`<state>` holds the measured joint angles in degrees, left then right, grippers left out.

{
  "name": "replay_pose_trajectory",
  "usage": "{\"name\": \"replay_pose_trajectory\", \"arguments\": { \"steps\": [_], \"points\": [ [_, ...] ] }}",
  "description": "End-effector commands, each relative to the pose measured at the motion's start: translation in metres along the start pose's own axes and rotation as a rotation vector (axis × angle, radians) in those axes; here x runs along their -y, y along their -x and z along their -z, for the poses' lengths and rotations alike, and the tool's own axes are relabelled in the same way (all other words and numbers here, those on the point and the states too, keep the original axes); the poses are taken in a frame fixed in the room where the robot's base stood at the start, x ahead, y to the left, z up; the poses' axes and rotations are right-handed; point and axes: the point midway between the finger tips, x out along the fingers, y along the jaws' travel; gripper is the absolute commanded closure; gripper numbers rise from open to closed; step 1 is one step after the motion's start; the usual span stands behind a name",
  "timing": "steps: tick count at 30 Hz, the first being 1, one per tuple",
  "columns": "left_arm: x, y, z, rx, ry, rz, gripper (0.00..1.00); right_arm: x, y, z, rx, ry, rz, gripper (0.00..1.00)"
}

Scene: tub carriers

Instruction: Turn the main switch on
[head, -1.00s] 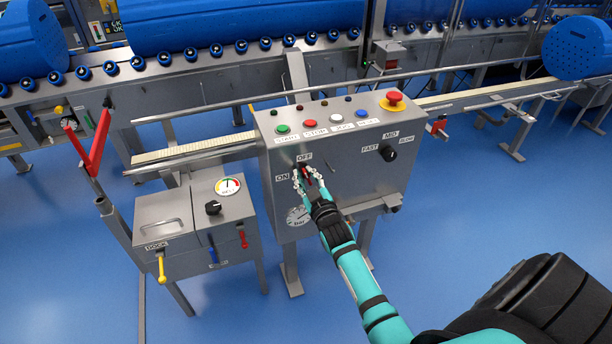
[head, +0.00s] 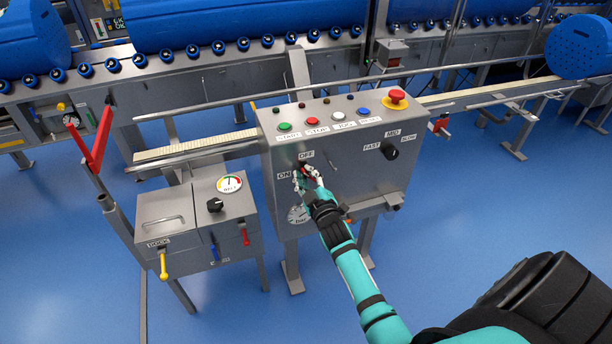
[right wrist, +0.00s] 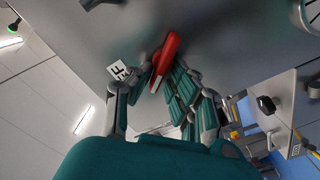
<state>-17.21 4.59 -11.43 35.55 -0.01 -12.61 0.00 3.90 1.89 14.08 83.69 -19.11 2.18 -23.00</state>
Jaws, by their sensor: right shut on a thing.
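The main switch (head: 306,171) is a red handle on the front of the grey control box, between the ON label (head: 284,175) and the OFF label (head: 306,154). My right gripper (head: 308,182) is at the switch, shut on its handle, and partly hides it. In the right wrist view the red handle (right wrist: 168,54) lies between the fingers of my right gripper (right wrist: 156,80). The OFF label, partly covered, is beside one finger. Which label the handle points at cannot be told clearly. My left gripper is out of view.
The control box (head: 350,165) carries several buttons, a red emergency stop (head: 396,97) and a black speed knob (head: 389,151). A smaller box (head: 165,215) with levers stands left. A rail (head: 200,113) runs behind. Blue floor is open in front.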

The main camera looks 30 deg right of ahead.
Motion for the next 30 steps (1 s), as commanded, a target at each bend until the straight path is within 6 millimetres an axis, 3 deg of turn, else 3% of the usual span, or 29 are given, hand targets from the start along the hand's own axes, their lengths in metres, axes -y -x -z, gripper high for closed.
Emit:
{"name": "replay_pose_trajectory", "arguments": {
  "steps": [30],
  "points": [
    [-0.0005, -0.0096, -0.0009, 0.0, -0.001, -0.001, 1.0, 0.0016, -0.0004, -0.0043, 0.007, 0.379, -0.005, 1.0]
  ]
}}
